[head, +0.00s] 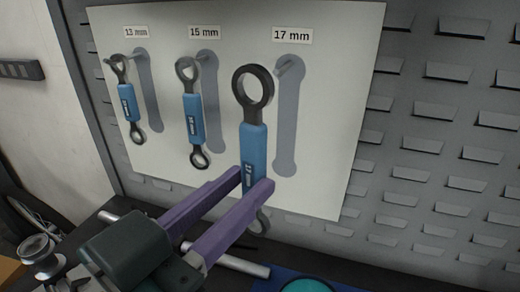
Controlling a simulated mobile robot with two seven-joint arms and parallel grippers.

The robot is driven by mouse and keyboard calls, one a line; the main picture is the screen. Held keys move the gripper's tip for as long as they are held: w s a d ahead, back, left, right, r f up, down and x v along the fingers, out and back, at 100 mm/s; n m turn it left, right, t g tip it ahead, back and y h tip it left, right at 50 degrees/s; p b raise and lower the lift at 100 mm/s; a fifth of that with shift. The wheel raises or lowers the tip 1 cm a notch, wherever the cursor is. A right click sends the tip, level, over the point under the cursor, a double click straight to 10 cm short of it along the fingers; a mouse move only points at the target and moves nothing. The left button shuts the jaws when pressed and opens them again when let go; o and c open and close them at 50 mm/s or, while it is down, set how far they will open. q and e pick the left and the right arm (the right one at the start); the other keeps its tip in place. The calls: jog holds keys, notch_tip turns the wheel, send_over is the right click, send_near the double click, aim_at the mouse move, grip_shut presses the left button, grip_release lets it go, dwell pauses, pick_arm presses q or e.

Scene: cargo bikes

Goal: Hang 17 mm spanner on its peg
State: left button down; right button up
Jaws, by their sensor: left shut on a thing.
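The 17 mm spanner (254,140) has a blue handle and dark ring ends. My left gripper (256,181), with purple fingers, is shut on the lower part of its handle and holds it nearly upright, large ring up. The peg (290,67) under the "17 mm" label (292,35) is bare, at the top of a grey painted spanner outline (287,125). The spanner's upper ring shows just left of the peg and slightly lower, apart from it in the picture. The lower ring is partly hidden by a finger. My right gripper is out of view.
The 15 mm spanner (191,115) and 13 mm spanner (127,102) hang to the left on the white board (345,110). Slotted grey panel (440,150) surrounds it. Below lie a metal spool (38,252) and a teal round thing (308,286).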

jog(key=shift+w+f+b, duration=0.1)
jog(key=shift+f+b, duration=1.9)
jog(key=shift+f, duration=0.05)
pick_arm(q)
jog(key=w+d+f, duration=0.1)
jog(key=w+d, duration=0.1)
jog(key=w, duration=0.6)
jog(key=shift+w+d+f+b, duration=0.15)
jog(key=shift+w+d+b, duration=0.05)
jog(key=shift+d+b, duration=0.2)
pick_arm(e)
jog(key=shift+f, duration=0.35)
pick_arm(q)
jog(key=c, duration=0.6)
grip_release()
jog(key=shift+f, duration=0.1)
